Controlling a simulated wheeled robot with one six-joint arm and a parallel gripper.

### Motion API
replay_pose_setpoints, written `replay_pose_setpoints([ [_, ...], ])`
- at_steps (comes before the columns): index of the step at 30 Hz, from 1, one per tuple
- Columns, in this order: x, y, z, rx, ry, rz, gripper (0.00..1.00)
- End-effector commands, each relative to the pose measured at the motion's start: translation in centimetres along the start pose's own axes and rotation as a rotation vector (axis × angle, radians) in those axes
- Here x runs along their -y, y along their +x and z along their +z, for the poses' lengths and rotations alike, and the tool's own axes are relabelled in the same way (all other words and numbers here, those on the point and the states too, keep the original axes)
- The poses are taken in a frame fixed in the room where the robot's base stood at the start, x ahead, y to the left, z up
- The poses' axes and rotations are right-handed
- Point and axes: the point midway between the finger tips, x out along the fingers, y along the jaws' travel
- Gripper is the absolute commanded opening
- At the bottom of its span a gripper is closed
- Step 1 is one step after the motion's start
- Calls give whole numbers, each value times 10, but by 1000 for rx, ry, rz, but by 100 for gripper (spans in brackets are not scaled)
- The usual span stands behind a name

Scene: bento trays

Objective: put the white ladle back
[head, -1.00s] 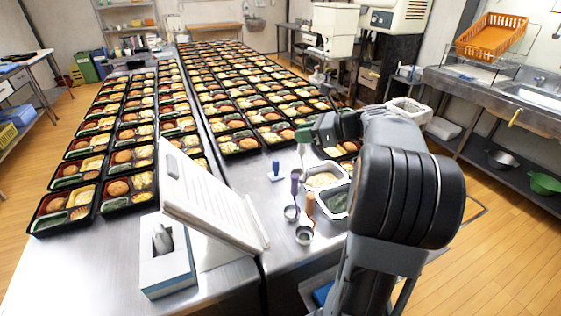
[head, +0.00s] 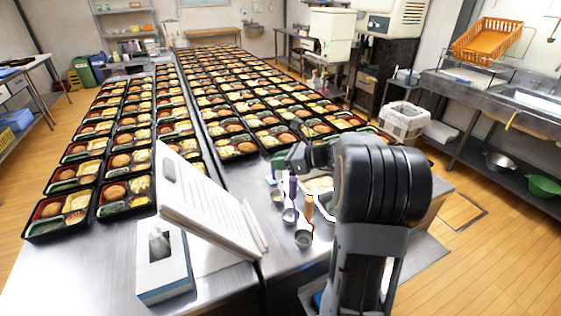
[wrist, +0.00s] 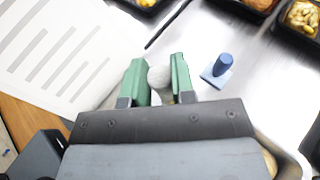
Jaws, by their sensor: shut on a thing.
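My gripper (head: 279,165), green-fingered, is over the steel table beside the upright purple-handled ladle (head: 292,188). The wrist view shows its fingers (wrist: 158,78) shut on a pale, rounded end, which looks like the white ladle's handle (wrist: 158,76). In the head view a small metal cup (head: 278,197) shows below the gripper and seems to be this ladle's. The handle is mostly hidden by the fingers. A blue stand with a short peg (wrist: 222,66) is on the table just right of the fingers in the wrist view, apart from them.
An orange-handled ladle (head: 308,208) stands at the right of the purple one. A food tub (head: 319,184) is partly behind my arm. A tilted white document board (head: 205,205) is close on the left. Rows of bento trays (head: 238,147) fill the table behind.

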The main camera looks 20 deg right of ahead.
Motion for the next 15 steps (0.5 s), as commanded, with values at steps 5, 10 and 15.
replay_pose_setpoints([
  [5, 0, 0, 0, 0, 0, 0, 0],
  [10, 0, 1, -3, 0, 0, 0, 0],
  [15, 0, 1, -3, 0, 0, 0, 36],
])
